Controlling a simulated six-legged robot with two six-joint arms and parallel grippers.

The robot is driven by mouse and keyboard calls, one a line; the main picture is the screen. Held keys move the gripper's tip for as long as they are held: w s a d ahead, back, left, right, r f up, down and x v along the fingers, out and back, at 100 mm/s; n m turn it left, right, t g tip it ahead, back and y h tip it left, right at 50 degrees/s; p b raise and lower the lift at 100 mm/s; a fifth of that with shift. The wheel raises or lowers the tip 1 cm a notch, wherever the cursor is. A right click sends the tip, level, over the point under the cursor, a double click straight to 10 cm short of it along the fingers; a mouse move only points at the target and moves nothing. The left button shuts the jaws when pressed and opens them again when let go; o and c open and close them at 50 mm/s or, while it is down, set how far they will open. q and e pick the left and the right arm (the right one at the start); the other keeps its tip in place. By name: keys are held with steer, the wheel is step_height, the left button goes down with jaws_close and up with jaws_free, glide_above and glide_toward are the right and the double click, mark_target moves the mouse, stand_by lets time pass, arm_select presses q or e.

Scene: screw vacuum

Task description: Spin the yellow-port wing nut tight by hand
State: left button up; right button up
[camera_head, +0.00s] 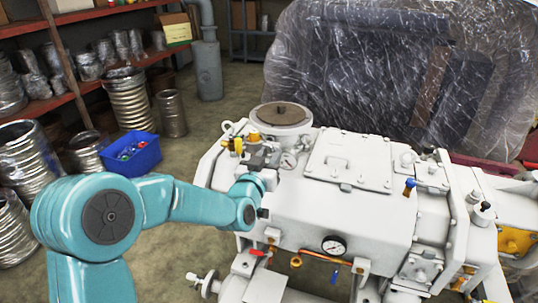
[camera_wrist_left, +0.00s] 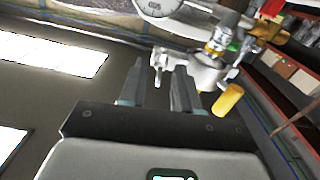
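My left gripper (camera_head: 262,160) is at the upper left of the white vacuum pump (camera_head: 330,215), next to the round flanged inlet (camera_head: 282,115). In the left wrist view its two dark fingers (camera_wrist_left: 159,72) are apart. A pale metal fitting (camera_wrist_left: 195,72) lies just beyond the fingertips, and a thin prong of it shows between them; I cannot tell whether they touch. A yellow cylindrical part (camera_wrist_left: 229,99) sits right of the fingers and also shows in the head view (camera_head: 238,145). I cannot clearly make out the wing nut itself. My right gripper is not in view.
A dial gauge (camera_wrist_left: 158,8) is close above the fingers. A blue bin (camera_head: 132,154) stands on the floor at left, among metal ducts and shelves. A plastic-wrapped machine (camera_head: 400,75) stands behind the pump. The pump's front face carries another gauge (camera_head: 334,245).

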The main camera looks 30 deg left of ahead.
arm_select(q)
steer(key=shift+c, duration=0.3)
jaws_close()
